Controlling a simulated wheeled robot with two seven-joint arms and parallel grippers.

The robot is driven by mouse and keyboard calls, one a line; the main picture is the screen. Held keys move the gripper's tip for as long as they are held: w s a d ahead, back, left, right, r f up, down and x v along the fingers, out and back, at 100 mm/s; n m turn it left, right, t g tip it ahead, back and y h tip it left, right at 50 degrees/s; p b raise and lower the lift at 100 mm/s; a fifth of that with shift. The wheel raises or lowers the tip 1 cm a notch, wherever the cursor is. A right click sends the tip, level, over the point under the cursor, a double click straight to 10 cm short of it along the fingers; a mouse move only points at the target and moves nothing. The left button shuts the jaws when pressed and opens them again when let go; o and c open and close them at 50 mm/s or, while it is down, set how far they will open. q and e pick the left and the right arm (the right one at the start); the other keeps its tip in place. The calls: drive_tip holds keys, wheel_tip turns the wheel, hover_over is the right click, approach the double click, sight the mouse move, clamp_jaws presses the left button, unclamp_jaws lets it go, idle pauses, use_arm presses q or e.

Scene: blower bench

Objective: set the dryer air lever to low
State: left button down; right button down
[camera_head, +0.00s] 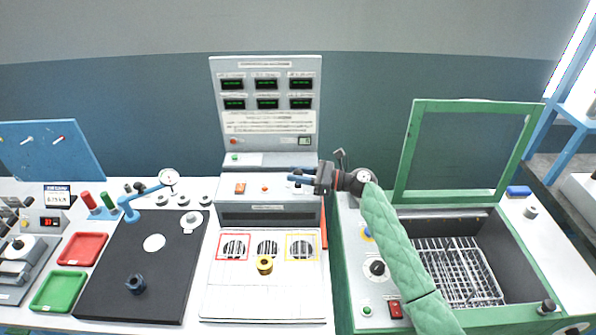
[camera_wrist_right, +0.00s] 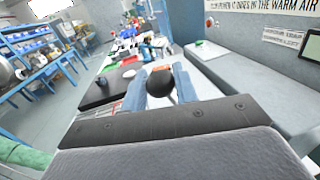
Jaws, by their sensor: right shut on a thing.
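The dryer (camera_head: 240,215) is a light grey box on the bench below an upright panel with several green displays. My right gripper (camera_head: 298,178) is at the right part of the dryer's top, its arm coming in from the lower right. In the right wrist view my blue-grey fingers (camera_wrist_right: 160,92) are shut around a black ball knob (camera_wrist_right: 159,82), which looks like the end of the air lever. The lever's stem and its markings are hidden, so its setting cannot be read. My left gripper is in neither view.
A green washer with an open lid (camera_head: 408,150) and wire basket stands right. A black mat (camera_head: 95,290) and red tray (camera_head: 83,248) lie left.

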drive_tip(key=shift+f, duration=0.1)
drive_tip(key=c, duration=1.1)
unclamp_jaws()
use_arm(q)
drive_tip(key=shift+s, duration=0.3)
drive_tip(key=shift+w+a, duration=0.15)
